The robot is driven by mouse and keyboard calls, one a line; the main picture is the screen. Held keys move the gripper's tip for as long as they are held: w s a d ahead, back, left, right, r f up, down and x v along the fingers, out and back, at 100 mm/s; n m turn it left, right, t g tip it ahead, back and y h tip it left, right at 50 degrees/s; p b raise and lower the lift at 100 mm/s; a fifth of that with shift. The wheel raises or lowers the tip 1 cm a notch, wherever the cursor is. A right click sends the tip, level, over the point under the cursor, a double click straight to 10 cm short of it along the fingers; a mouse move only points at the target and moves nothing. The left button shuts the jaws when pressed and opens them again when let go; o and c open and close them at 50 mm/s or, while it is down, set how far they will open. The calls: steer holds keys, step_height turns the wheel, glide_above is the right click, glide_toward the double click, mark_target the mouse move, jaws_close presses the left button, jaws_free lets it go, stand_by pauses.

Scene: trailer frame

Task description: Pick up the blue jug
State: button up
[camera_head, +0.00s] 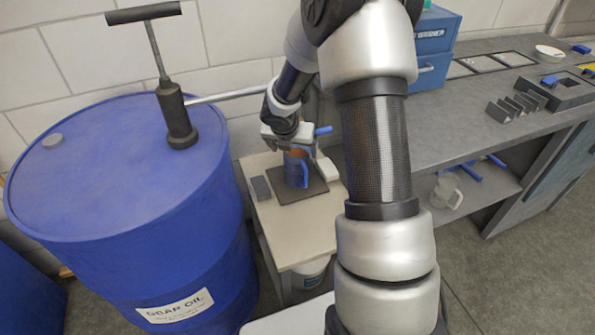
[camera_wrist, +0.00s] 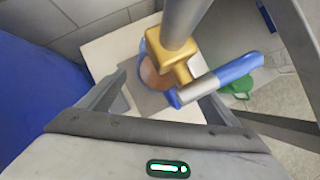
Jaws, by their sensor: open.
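The blue jug (camera_head: 296,172) stands upright on a dark mat (camera_head: 316,186) on a small pale table, its handle toward me. The wrist view shows its round blue rim (camera_wrist: 143,70) and brown inside from above. A brass valve (camera_wrist: 172,66) with a blue lever hides part of it. My gripper (camera_head: 287,138) is open, above and behind the jug in the head view. In the wrist view my gripper (camera_wrist: 165,92) has one finger on each side of the jug. I see no contact; how far the fingers are above the jug I cannot tell.
A large blue drum (camera_head: 110,165) with a hand pump (camera_head: 176,115) stands left; its pipe (camera_head: 228,95) runs to the valve.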

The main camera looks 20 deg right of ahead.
steer(key=x, duration=0.2)
steer(key=shift+w+f, duration=0.15)
steer(key=shift+f, duration=0.2)
steer(key=shift+r, duration=0.1)
steer(key=c, duration=2.1)
